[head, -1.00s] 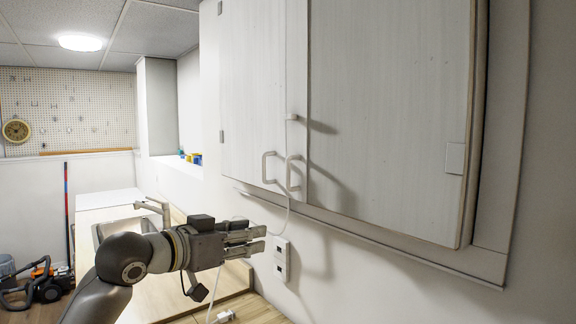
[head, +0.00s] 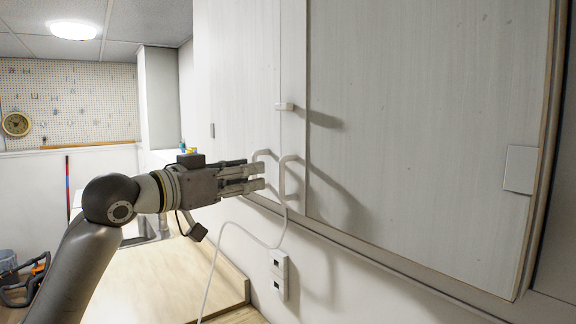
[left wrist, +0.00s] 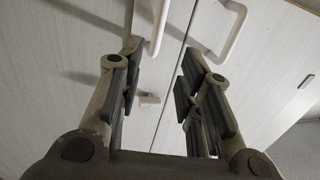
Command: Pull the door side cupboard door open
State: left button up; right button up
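The pale wall cupboard has two closed doors side by side, a left door (head: 237,80) and a wide right door (head: 420,120). A left handle (head: 267,157) and a right handle (head: 283,178) stand close together near the seam, both light-coloured loops. My left gripper (head: 258,178) is at handle height, its fingers partly in front of the left handle. In the left wrist view its fingers (left wrist: 162,52) are spread, with no object held. Both handles show beyond the fingertips there, one at top centre (left wrist: 158,28) and one at right (left wrist: 236,30). Contact cannot be told. My right gripper is not in view.
A small catch (head: 284,106) sits on the seam above the handles. A white cord (head: 228,228) hangs below by a wall socket (head: 279,274). A wooden counter (head: 165,280) lies under my left arm. A pegboard (head: 70,100) is on the far wall.

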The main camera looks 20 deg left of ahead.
aim_at(280, 167)
pick_arm(q)
jog(key=w+d+p, duration=0.1)
jog(key=w+d+r+p, duration=0.1)
jog(key=w+p, duration=0.1)
jog(key=shift+w+d+r, duration=0.1)
jog(key=shift+w+d, duration=0.1)
jog(key=shift+d, duration=0.2)
jog(key=x, duration=0.1)
jog(key=p+x, duration=0.1)
jog(key=x, duration=0.1)
jog(key=shift+w+f, duration=0.25)
jog(key=shift+p+x, duration=0.3)
jog(key=shift+x, duration=0.55)
jog(key=shift+a+f, duration=0.1)
jog(key=shift+f, duration=0.05)
jog(key=c, duration=0.5)
grip_shut()
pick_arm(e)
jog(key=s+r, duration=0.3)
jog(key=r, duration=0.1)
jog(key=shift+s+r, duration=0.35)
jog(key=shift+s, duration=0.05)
